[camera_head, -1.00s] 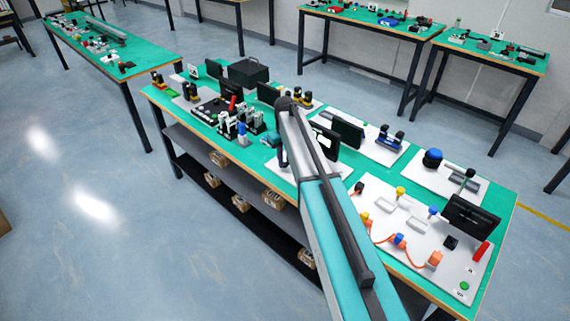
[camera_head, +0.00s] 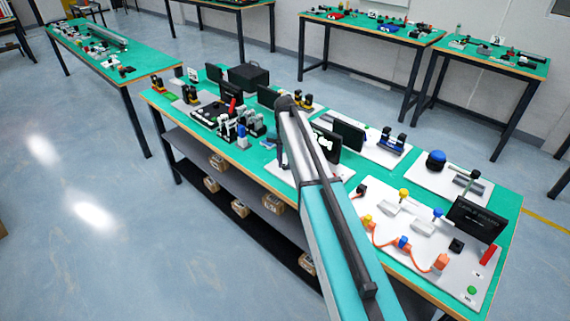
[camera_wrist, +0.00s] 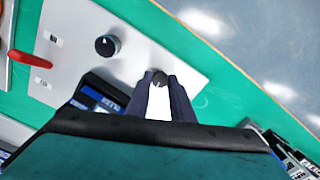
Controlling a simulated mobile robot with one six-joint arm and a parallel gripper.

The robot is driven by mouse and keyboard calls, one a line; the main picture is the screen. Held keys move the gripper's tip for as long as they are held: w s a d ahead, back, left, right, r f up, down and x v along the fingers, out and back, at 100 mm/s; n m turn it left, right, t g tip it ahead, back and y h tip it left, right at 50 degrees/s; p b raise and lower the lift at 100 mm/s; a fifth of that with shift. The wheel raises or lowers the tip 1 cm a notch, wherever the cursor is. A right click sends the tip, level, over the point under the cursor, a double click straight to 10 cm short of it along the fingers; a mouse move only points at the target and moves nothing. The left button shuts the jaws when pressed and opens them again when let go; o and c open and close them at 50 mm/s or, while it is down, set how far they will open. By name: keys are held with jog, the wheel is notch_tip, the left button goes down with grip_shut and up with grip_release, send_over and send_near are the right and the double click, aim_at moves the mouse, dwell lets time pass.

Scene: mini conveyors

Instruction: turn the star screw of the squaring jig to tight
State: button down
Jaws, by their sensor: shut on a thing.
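In the wrist view the two dark fingers of my gripper (camera_wrist: 160,84) reach onto a white plate (camera_wrist: 172,40). They are shut on a small dark knob, the star screw (camera_wrist: 158,77), which shows between the fingertips. Its pointer or turn angle is too small to read. The rest of the jig is hard to make out under my gripper. In the head view my arm covers most of this spot and the star screw is hidden.
A larger black round knob (camera_wrist: 107,45) stands on the same plate, up and left of my fingers. A red-handled thing (camera_wrist: 28,58) lies at the left edge. A black screen (camera_head: 349,135) stands close to my arm. The green bench (camera_head: 408,172) holds several other fixtures.

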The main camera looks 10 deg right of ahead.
aim_at(285, 166)
jog(key=shift+m, duration=0.4)
jog(key=c, duration=1.5)
grip_release()
jog(key=shift+c, duration=0.2)
jog(key=shift+r, duration=0.1)
notch_tip(285, 166, up, 14)
jog(key=b, duration=0.3)
jog(key=shift+f, duration=0.2)
